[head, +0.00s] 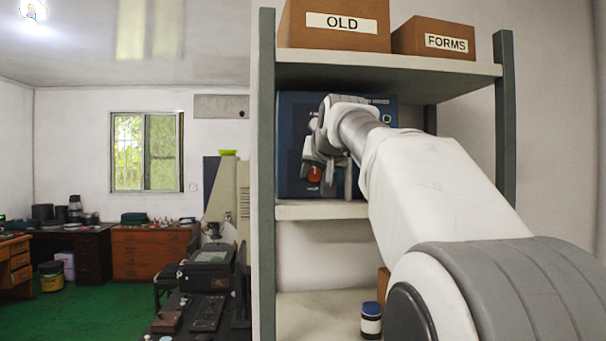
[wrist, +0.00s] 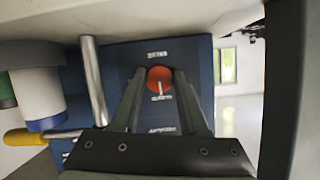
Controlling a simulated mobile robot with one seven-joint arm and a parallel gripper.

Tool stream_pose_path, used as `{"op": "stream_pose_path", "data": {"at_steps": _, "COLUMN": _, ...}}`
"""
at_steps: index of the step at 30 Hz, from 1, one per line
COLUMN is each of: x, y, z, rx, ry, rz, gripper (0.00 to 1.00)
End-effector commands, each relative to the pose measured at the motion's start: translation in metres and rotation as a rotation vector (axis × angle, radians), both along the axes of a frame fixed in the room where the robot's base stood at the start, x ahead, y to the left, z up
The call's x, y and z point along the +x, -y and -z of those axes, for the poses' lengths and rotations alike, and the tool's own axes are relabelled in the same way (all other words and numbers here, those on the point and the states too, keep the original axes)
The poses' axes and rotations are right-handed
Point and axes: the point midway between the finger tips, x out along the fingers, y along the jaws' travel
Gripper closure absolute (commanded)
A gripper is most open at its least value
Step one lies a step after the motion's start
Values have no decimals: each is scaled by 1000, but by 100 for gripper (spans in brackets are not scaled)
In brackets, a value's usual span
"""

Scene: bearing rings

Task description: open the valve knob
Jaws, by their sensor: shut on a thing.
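The valve knob (head: 315,174) is a round orange-red disc low on the front of a dark blue panel box (head: 289,130) on the middle shelf. In the wrist view the knob (wrist: 160,77) lies between the tips of my gripper (wrist: 158,84), with a short white mark on its lower part. My gripper's two fingers are shut on the knob. In the head view my gripper (head: 325,165) is at the panel, and my arm hides the panel's right part.
The shelf's grey left post (head: 264,200) stands close beside the box. Boxes marked OLD (head: 340,35) and FORMS (head: 440,50) sit on the top shelf above my arm. In the wrist view a metal bar (wrist: 94,85) lies left of the fingers.

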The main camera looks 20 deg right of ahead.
Motion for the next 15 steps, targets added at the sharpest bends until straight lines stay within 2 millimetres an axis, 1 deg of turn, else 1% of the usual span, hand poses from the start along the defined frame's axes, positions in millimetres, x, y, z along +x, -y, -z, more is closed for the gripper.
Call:
{"op": "stream_pose_path", "data": {"at_steps": 9, "x": 0, "y": 0, "z": 0, "rx": 12, "ry": 3, "rz": 1, "gripper": 100}}
{"op": "stream_pose_path", "data": {"at_steps": 15, "x": 0, "y": 1, "z": 1, "rx": 82, "ry": 24, "rz": 1, "gripper": 100}}
